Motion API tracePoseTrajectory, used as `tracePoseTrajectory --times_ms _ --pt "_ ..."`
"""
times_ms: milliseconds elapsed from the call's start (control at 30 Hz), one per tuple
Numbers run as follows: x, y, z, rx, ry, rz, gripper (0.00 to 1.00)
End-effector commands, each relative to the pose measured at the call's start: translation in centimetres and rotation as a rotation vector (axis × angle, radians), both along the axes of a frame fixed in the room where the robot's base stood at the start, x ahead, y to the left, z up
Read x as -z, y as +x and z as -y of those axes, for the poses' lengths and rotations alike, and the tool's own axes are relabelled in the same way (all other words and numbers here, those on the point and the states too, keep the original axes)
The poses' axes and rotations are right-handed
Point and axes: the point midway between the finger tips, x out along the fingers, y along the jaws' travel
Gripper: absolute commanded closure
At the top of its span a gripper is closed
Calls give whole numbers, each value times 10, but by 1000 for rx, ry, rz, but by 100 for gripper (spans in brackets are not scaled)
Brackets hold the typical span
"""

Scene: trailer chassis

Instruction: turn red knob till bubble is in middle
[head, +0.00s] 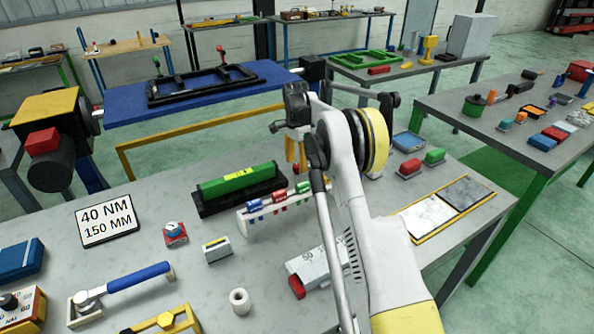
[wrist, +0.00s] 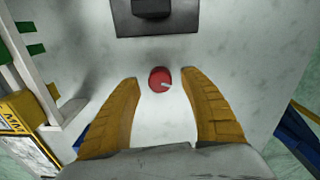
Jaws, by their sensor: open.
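A round red knob (wrist: 160,78) with a pale pointer mark shows in the wrist view, between and slightly ahead of my fingertips. My gripper (wrist: 160,92) is open, with its two yellow fingers apart on either side of the knob; I see no clear contact. A green level (head: 238,179) with a yellow vial lies on a black base left of my gripper. The bubble is too small to place.
A rack with blue, red and green handles (head: 279,197) stands just in front of the level. A dark plate (wrist: 188,20) with a black block lies beyond the knob. A grey box with a red end (head: 318,264) and a two-tone tile (head: 428,216) lie to the right.

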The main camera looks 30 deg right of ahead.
Motion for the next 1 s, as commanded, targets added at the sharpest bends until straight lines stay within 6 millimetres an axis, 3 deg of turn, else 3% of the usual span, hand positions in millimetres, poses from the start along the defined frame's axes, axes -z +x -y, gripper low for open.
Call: tracePoseTrajectory --times_ms 133,433,600,1000 --pt "12 0 0 0 0 0 48" --pt "14 0 0 0 0 0 48" --pt "13 0 0 0 0 0 99" --pt "13 0 0 -46 0 1 100"
